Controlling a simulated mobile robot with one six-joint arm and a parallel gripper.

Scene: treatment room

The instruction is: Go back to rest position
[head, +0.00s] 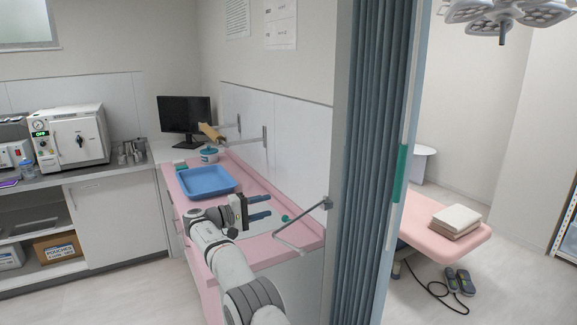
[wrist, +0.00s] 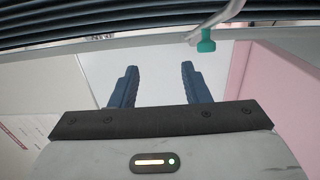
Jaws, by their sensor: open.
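My gripper (head: 259,207) is open and empty in the head view. It is above the right part of the pink counter (head: 262,251), with its two blue fingers pointing right. In the wrist view my gripper (wrist: 155,75) shows both fingers apart with nothing between them. Beyond them are a pale panel and a pink surface (wrist: 265,100). My arm reaches up from the bottom of the head view.
A blue tray (head: 207,181) lies on the counter left of my gripper. A metal wall bar (head: 297,226) juts out close on the right, with a grey folding curtain (head: 368,160) beyond. A teal piece (wrist: 206,42) hangs past the fingers. A monitor (head: 184,115) stands behind.

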